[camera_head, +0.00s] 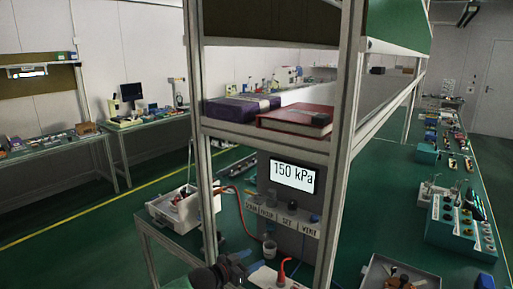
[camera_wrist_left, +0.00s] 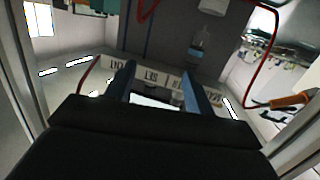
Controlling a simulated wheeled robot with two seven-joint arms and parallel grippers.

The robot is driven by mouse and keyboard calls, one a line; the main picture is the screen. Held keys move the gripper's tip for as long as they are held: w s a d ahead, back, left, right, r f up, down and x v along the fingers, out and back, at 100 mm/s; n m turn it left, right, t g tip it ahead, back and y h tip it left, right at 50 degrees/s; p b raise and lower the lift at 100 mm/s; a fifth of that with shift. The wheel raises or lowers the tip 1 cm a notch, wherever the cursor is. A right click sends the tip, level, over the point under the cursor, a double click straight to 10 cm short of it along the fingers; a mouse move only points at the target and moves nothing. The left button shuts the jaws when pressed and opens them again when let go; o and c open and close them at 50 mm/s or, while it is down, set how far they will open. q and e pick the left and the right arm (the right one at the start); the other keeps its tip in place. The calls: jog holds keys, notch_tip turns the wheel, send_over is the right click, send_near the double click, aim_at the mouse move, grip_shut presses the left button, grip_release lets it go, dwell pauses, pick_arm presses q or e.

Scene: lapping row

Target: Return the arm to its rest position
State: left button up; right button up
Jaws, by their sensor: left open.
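My left gripper (camera_head: 238,262) is low in the middle of the head view, dark with bluish fingers, in front of the grey pressure unit (camera_head: 306,212). In the left wrist view its two fingers (camera_wrist_left: 160,88) are apart with nothing clearly held between them. The unit's display (camera_head: 292,175) reads 150 kPa. I cannot tell whether the fingers touch the panel. My right gripper does not show.
A metal frame post (camera_head: 342,150) stands close by on the right, another (camera_head: 197,130) on the left. A shelf above holds a purple box (camera_head: 240,108) and a red binder (camera_head: 297,119). A red-handled tool (camera_head: 285,271) is near the gripper. Green floor is free at left.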

pick_arm(q)
jog(key=s+a+f+n+g+y, duration=0.1)
jog(key=s+a+f+n+y, duration=0.3)
jog(key=f, duration=0.6)
jog(key=s+d+f+m+g+y, duration=0.1)
jog(key=s+f, duration=0.6)
jog(key=f, duration=0.4)
jog(key=s+a+f+n+y, duration=0.25)
jog(key=s+f, duration=0.25)
jog(key=f, duration=0.5)
jog(key=s+a+f+g+y, duration=0.1)
jog(key=s+a+f+g, duration=0.1)
jog(key=s+f, duration=0.5)
jog(key=s+a+f+n+g+y, duration=0.1)
jog(key=s+a+f, duration=0.4)
jog(key=s, duration=1)
jog(key=s+a+f+n+g+y, duration=0.1)
jog(key=s+a+f+g+y, duration=0.1)
jog(key=s+f, duration=0.7)
jog(key=shift+s+a+g, duration=0.7)
jog(key=shift+s+g, duration=0.6)
jog(key=shift+s, duration=0.25)
